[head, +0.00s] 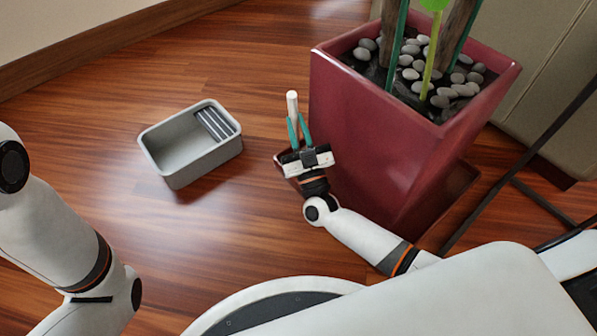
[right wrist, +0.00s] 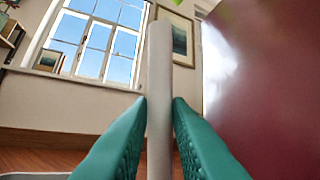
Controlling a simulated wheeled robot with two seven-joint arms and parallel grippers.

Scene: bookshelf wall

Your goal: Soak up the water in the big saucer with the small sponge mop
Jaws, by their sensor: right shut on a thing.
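My right gripper (head: 298,132) is shut on the pale handle of the small sponge mop (head: 292,103), which stands roughly upright between the green fingers. The handle also shows in the right wrist view (right wrist: 159,70), between the fingertips (right wrist: 159,112). The mop's sponge end is hidden below the gripper. The big saucer (head: 283,162) is dark red and sits under the tall red planter (head: 375,130). I cannot make out the water. My left arm is at the left edge, and its gripper is out of view.
A grey bucket (head: 165,165) with a ridged wringer rack (head: 215,124) stands on the wooden floor left of the planter. Bare floor lies between them. Dark thin bars (head: 540,205) stand at the right, beside a beige cabinet (head: 545,90).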

